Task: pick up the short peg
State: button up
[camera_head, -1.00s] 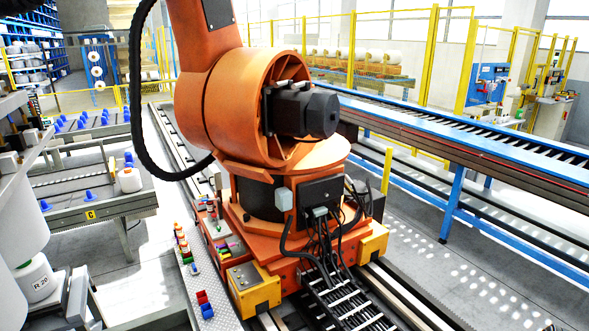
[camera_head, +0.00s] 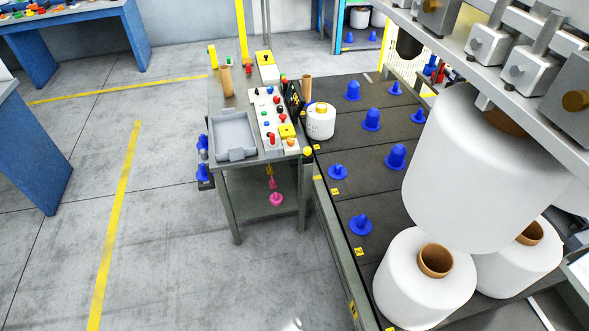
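Several blue pegs with round bases stand on the dark conveyor table at the right of the small workbench. Thicker ones are a blue peg (camera_head: 397,155), another blue peg (camera_head: 371,119) and one farther back (camera_head: 353,91). Lower or thinner ones are a blue peg (camera_head: 361,224) nearest me, a blue peg (camera_head: 338,171) by the table's left edge and a blue peg (camera_head: 394,88) at the back. I cannot tell for sure which is the short peg. My gripper is not in view.
Large white bobbins (camera_head: 420,285) and a metal rack hang or stand at the right. Open floor (camera_head: 170,240) lies at left.

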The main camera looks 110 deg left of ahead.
aim_at(337, 172)
jog(key=u, duration=4.1)
jog(key=i, duration=1.65)
